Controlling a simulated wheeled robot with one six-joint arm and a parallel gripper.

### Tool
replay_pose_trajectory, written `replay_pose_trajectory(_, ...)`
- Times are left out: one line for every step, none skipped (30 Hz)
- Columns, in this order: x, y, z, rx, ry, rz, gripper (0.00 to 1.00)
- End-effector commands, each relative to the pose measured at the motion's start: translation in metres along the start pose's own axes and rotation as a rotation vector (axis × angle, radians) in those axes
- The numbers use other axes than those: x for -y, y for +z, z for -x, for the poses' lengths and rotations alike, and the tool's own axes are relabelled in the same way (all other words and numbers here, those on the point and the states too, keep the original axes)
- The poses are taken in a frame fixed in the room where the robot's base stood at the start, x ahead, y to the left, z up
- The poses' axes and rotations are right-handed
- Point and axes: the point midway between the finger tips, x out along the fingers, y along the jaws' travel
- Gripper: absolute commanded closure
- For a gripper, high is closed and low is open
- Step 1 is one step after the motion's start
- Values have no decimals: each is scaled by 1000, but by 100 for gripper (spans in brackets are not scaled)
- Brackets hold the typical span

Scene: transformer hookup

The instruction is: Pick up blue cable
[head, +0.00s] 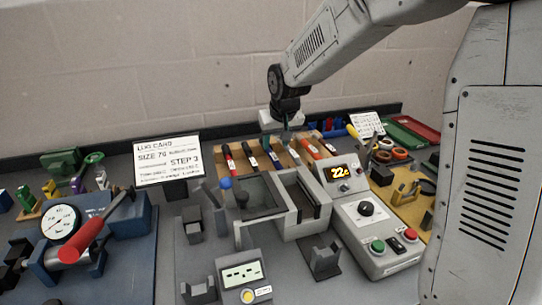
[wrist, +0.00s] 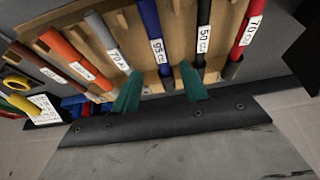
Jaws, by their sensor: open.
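The blue cable (wrist: 151,28) lies in a slot of the wooden rack (wrist: 128,20), with a white "95" label and a dark end. It also shows in the head view (head: 272,157), third from the left in the row. My gripper (wrist: 160,88) is open, its two green fingers apart. In the wrist view the dark end of the blue cable shows between the fingertips. Whether the fingers are level with the cable or above it I cannot tell. In the head view my gripper (head: 286,136) is over the back of the rack, its fingertips hard to make out.
Beside the blue cable lie a black cable (wrist: 203,18) and a grey cable (wrist: 104,32), with a red cable (wrist: 245,28) and an orange cable (wrist: 66,48) further out. A control box (head: 368,215) and grey trough (head: 302,205) stand in front of the rack.

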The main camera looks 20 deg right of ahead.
Motion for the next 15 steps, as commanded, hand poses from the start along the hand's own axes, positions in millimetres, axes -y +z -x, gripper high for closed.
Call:
replay_pose_trajectory(0, 1, -6, 2, 0, 0, 56)
replay_pose_trajectory(0, 1, -10, 1, 0, 0, 56)
replay_pose_trajectory(0, 1, -15, 2, 0, 0, 56)
replay_pose_trajectory(0, 1, -19, 4, 0, 0, 56)
replay_pose_trajectory(1, 1, -24, 4, 0, 0, 56)
replay_pose_trajectory(1, 1, -30, 3, 0, 0, 56)
replay_pose_trajectory(1, 2, -35, 4, 0, 0, 56)
replay_pose_trajectory(1, 2, -40, 4, 0, -1, 56)
replay_pose_trajectory(1, 1, -45, 3, 0, -1, 56)
replay_pose_trajectory(1, 1, -48, 3, 0, -1, 56)
replay_pose_trajectory(1, 1, -51, 3, 0, -1, 56)
replay_pose_trajectory(1, 1, -54, 2, 0, -1, 56)
replay_pose_trajectory(1, 1, -55, 1, 0, -1, 56)
replay_pose_trajectory(1, 1, -56, 0, 0, -1, 56)
replay_pose_trajectory(1, 1, -57, 0, 0, -1, 56)
